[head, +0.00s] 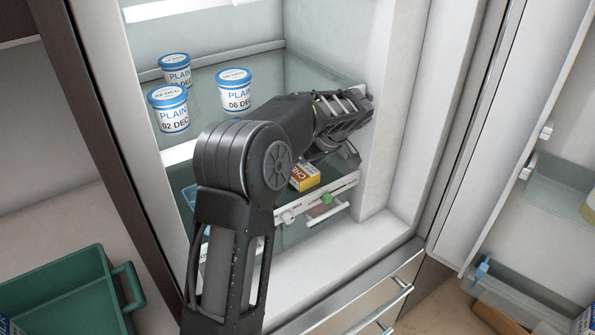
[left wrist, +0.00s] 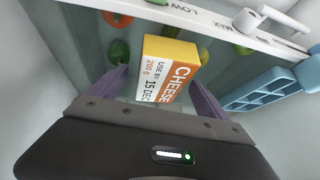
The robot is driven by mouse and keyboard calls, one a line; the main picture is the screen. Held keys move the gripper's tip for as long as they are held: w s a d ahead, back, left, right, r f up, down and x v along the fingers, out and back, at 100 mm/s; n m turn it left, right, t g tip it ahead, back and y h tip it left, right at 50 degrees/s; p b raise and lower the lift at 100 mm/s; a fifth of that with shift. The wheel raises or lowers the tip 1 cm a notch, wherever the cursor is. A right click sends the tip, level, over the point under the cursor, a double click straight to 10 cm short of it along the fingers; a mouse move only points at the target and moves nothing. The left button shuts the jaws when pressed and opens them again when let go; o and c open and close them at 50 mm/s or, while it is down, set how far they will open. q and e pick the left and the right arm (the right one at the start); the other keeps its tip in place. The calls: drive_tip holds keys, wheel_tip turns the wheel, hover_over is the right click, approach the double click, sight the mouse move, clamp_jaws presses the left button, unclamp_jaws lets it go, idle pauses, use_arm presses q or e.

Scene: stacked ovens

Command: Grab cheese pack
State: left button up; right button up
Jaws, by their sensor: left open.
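The cheese pack (head: 305,176) is a small yellow, orange and white box on the fridge's middle shelf, partly hidden by my left arm in the head view. In the left wrist view the cheese pack (left wrist: 168,69) shows its "CHEESE" label, and it stands just ahead of the jaws. My left gripper (head: 345,150) is inside the fridge near the right wall. In the left wrist view the left gripper (left wrist: 160,98) is open, with one purple finger on each side of the pack's near end. I cannot tell whether the fingers touch it. My right gripper is not in view.
Several plain yogurt tubs (head: 235,90) stand on the upper glass shelf (head: 290,75). A blue ice tray (left wrist: 262,92) lies beside the pack. The fridge door (head: 520,130) is open at right. A green crate (head: 65,290) sits at lower left.

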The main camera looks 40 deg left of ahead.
use_arm(q)
drive_tip(key=c, duration=1.7)
